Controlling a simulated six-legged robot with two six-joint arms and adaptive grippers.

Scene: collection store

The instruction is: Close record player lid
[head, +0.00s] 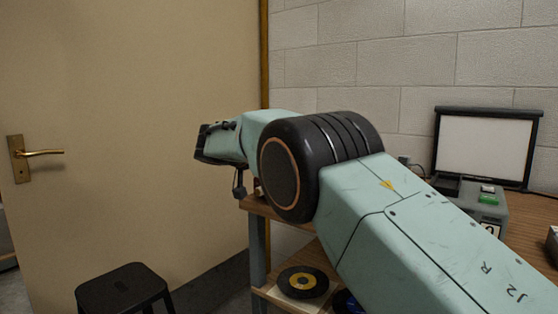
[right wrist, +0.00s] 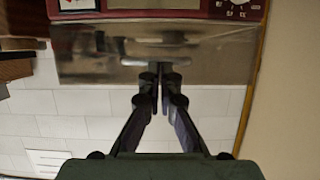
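The record player (right wrist: 205,14) shows only in part at the top of the right wrist view, as a dark red body with small knobs at its right. Its smoky see-through lid (right wrist: 95,66) spans below it, with a pale bar-like handle (right wrist: 135,62) near the middle. My right gripper (right wrist: 160,72) has its fingertips together right at the lid beside this handle; I see nothing clearly between them, and I cannot tell whether they touch the lid. In the head view my right arm hides the record player. My left gripper is not in view.
A wooden table (head: 262,208) stands behind my arm, with a grey device (head: 488,208) and a white screen (head: 487,145) at the right. A record (head: 303,281) lies on the lower shelf. A black stool (head: 123,284) and a door (head: 130,110) are at the left.

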